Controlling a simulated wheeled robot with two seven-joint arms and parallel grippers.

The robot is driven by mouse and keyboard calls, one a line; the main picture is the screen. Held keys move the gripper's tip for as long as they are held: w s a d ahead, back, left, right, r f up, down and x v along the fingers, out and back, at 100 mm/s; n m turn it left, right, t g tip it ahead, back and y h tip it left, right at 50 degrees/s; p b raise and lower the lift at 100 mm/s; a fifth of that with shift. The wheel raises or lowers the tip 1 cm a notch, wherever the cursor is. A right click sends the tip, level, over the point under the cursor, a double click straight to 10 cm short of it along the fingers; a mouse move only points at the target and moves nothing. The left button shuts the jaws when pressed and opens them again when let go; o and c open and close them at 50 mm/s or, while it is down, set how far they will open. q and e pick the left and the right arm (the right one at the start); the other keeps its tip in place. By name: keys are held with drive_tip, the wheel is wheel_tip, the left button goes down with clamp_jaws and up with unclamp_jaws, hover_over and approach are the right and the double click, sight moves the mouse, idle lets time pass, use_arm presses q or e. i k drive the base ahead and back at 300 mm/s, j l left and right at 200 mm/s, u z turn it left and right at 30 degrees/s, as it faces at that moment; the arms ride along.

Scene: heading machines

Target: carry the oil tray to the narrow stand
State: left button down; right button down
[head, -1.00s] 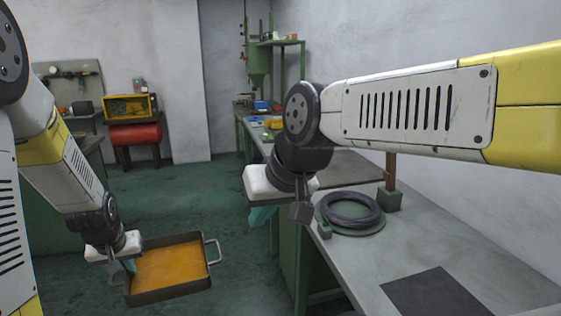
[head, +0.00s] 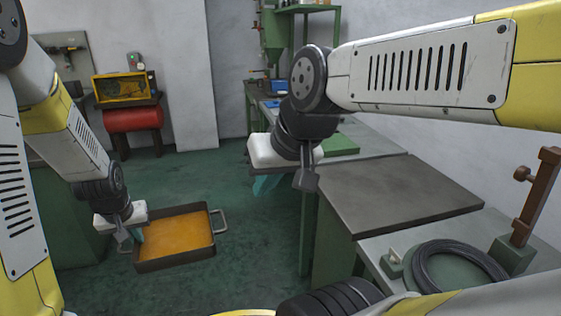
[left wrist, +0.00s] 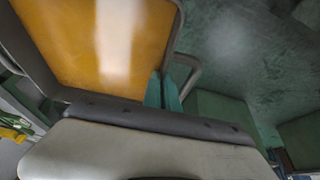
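The oil tray (head: 203,258) is a dark shallow rectangular pan with orange oil and a looped handle at its right end. In the head view it hangs level above the green floor at the lower left. My left gripper (head: 138,236) is at its left end, its teal fingers close together on the handle or rim; the wrist view shows the fingers (left wrist: 166,92) against the tray's edge. My right gripper (head: 266,187) is near the bench edge with no object visible in it; its finger gap is hidden. I cannot tell which piece is the narrow stand.
A grey-topped table (head: 400,190) with a green side stands at right, beside a bench with a black coil (head: 455,270) and a brown post (head: 535,195). A red cylinder (head: 133,119) under a yellow box stands at back left. Open green floor lies between.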

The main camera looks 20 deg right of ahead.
sight(379, 186)
drive_tip(key=i+z, duration=0.45)
drive_tip(key=i+j+z, duration=0.25)
drive_tip(key=z, duration=0.25)
drive_tip(key=i+l+z, duration=0.1)
drive_tip(key=z, duration=1.45)
drive_tip(key=i+l, duration=0.2)
drive_tip(key=i, duration=0.2)
drive_tip(key=z, duration=0.05)
